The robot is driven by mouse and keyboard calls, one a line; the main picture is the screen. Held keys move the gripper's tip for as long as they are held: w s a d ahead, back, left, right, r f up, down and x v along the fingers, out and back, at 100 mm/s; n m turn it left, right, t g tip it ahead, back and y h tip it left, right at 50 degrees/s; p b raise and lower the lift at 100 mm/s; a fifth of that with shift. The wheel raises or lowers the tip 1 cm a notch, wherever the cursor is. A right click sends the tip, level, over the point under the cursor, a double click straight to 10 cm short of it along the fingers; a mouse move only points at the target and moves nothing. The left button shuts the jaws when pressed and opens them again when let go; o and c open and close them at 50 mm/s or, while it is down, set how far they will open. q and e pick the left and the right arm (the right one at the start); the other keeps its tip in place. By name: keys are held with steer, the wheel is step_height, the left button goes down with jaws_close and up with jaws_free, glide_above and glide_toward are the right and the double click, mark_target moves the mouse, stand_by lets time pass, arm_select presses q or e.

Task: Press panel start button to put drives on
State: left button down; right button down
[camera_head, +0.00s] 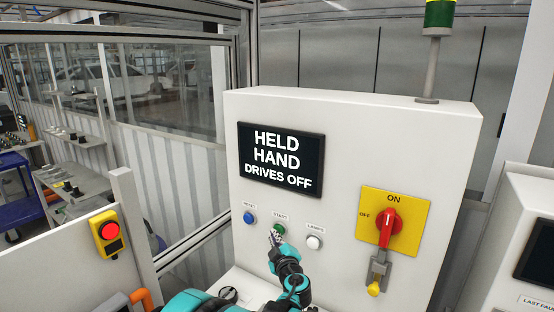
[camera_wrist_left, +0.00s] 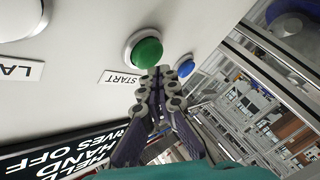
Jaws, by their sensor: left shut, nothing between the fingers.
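The white panel (camera_head: 300,240) stands in front of me with a black display (camera_head: 281,159) reading "HELD HAND DRIVES OFF". The green start button (camera_head: 279,230) sits under its START label, between the blue reset button (camera_head: 249,217) and the white lamps button (camera_head: 314,242). My left gripper (camera_head: 275,238) is shut and empty just below the green button. In the left wrist view the green button (camera_wrist_left: 146,50) is large, with the shut fingertips (camera_wrist_left: 160,78) close to its lower edge. I cannot tell whether they touch it. My right gripper is not in view.
A red rotary switch (camera_head: 388,221) on a yellow plate points to ON, with a padlock-like piece below it. A red emergency button (camera_head: 109,231) on a yellow box is at the left.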

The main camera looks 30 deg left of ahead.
arm_select(q)
steer(key=shift+w, duration=0.15)
steer(key=shift+w, duration=0.45)
stand_by(0.4)
steer(key=shift+s, duration=0.65)
steer(key=s, duration=0.6)
steer(key=shift+a+b, duration=0.25)
steer(key=shift+b, duration=0.05)
